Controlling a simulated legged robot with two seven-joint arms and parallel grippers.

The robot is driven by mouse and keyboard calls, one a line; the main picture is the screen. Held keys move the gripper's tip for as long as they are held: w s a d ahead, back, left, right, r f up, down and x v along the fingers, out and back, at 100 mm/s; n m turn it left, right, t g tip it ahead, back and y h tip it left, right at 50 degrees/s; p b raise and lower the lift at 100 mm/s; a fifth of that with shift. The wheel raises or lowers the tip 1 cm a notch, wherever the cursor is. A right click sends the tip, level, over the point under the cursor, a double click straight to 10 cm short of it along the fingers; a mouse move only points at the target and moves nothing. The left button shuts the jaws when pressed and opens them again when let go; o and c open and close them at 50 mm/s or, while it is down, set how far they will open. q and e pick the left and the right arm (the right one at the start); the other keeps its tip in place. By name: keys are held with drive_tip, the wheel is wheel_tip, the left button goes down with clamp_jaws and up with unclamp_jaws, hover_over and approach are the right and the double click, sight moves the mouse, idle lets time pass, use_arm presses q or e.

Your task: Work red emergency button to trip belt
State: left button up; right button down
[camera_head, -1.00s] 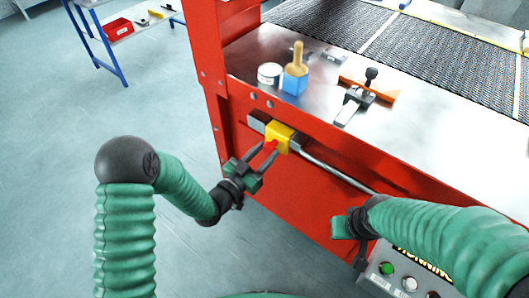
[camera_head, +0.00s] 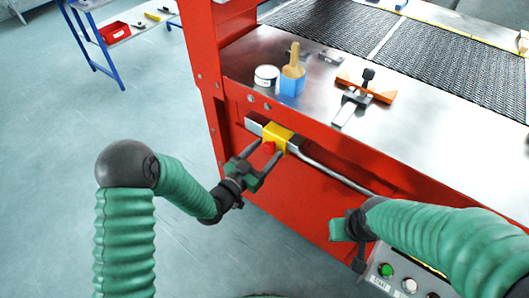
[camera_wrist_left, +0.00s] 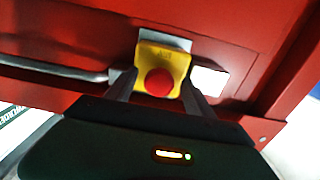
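The red emergency button (camera_head: 268,147) sits on a yellow housing (camera_head: 279,135) on the red front of the belt machine. In the left wrist view the round red button (camera_wrist_left: 158,82) faces me on its yellow housing (camera_wrist_left: 165,57). My left gripper (camera_head: 262,158) is open, with its fingers pointing at the housing. In the left wrist view its two fingers (camera_wrist_left: 160,92) show on either side of the button, with the button between them. I cannot tell whether they touch it. My right gripper (camera_head: 345,228) shows in part at the lower right, and its fingers are not clear.
A control panel with a green button (camera_head: 386,270) and a white button (camera_head: 409,286) lies below my right arm. A metal rail (camera_head: 335,174) runs right of the housing. On the steel top stand a white tin (camera_head: 266,76), a blue pot with brush (camera_head: 292,82) and an orange-handled tool (camera_head: 366,89).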

use_arm(q)
drive_tip(key=shift+s, duration=0.15)
drive_tip(key=p+v, duration=0.1)
drive_tip(key=v, duration=1.5)
drive_tip(key=shift+s+a, duration=0.25)
